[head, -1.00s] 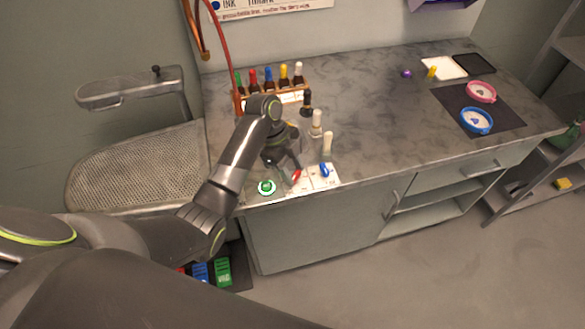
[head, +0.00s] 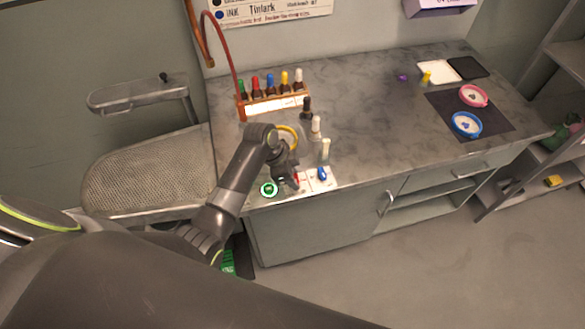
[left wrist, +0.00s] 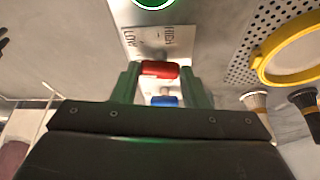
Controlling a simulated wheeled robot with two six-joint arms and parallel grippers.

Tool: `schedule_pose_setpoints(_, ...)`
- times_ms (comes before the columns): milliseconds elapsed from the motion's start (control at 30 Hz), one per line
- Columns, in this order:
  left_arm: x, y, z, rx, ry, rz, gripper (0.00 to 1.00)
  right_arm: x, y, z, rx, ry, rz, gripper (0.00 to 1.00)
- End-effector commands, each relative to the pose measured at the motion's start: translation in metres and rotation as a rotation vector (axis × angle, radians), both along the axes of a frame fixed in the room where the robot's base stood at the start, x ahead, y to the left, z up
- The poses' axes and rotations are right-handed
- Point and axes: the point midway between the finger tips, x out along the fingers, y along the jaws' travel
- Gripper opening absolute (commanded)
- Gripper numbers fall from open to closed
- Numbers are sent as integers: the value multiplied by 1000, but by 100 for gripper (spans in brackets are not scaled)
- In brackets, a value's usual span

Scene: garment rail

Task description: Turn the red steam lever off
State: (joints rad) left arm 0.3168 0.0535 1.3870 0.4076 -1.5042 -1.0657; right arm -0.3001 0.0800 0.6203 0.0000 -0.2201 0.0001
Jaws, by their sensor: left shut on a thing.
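The red steam lever (left wrist: 160,69) sits on a pale metal plate (left wrist: 150,42) lettered LOW and HIGH. My left gripper (left wrist: 160,80) has one finger at each side of the lever's red grip and is shut on it. In the head view my left gripper (head: 293,180) is at the counter's front edge and hides most of the lever. A blue lever (left wrist: 165,101) is beside the red one; it also shows in the head view (head: 322,174), to the right. A green-ringed round button (head: 269,189) lies to the left. My right gripper is not in view.
A yellow ring (head: 288,134) and several upright brush-like handles (head: 316,127) stand close behind my gripper. A rack of coloured bottles (head: 275,106) is at the back. The counter's middle is clear.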

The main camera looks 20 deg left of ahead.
Motion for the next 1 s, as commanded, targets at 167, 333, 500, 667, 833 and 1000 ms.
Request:
schedule_pose_setpoints(167, -1, 0, 3, 0, 0, 96, 17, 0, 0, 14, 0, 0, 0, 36)
schedule_pose_setpoints(333, -1, -1, 2, 1, -1, 153, 17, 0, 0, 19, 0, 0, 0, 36)
schedule_pose_setpoints(500, -1, -1, 1, 1, -2, 180, 17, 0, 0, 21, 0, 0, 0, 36)
schedule_pose_setpoints(667, -1, -1, 0, 0, -3, 185, 17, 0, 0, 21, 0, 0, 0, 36)
schedule_pose_setpoints(833, -1, -1, 0, 0, -2, 185, 17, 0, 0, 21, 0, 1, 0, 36)
schedule_pose_setpoints(1000, -1, -1, 0, 0, -2, 185, 53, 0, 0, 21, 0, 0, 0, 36)
